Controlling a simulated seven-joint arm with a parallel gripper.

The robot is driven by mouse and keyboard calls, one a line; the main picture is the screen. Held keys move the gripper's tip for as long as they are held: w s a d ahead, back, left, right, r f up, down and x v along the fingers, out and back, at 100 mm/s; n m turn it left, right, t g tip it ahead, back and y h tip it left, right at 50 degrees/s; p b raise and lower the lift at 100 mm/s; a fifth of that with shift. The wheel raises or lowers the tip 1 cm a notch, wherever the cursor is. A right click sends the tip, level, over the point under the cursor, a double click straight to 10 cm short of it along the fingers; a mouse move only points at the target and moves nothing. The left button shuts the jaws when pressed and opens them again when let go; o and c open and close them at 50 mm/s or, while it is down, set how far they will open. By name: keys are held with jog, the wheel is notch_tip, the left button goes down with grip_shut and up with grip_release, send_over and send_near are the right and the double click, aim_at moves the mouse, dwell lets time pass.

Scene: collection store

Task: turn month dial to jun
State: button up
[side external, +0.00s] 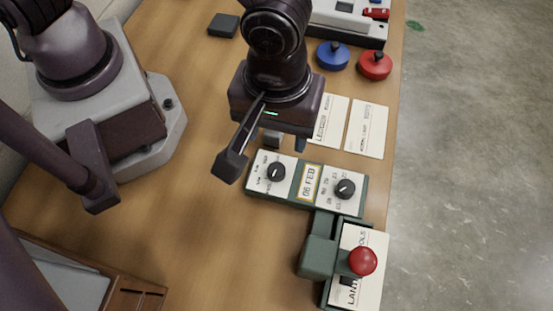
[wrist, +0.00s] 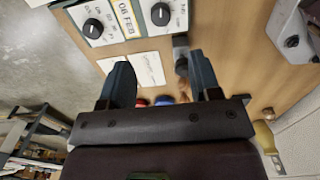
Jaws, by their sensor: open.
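A green date stamp block (side external: 306,206) with white faces lies on the wooden desk. Its middle window (side external: 309,184) reads 06 FEB. A black dial with a white pointer line sits on each side of the window: a left dial (side external: 276,172) and a right dial (side external: 345,188). The small markings around them are too blurred to tell surely which is the month dial. Both dials also show at the top of the wrist view, one left (wrist: 93,28) and one right (wrist: 160,14). My gripper (side external: 285,142) is open and empty, above the desk just behind the block, apart from both dials.
A green hand press with a red knob (side external: 362,261) stands at the block's front right corner. Two white cards (side external: 367,130) lie behind the block. Blue (side external: 333,55) and red (side external: 375,65) round-handled pieces stand farther back. The desk left of the block is clear.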

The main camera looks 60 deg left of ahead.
aim_at(277, 169)
notch_tip(277, 169, down, 12)
jog(key=shift+r, duration=0.25)
jog(key=c, duration=0.9)
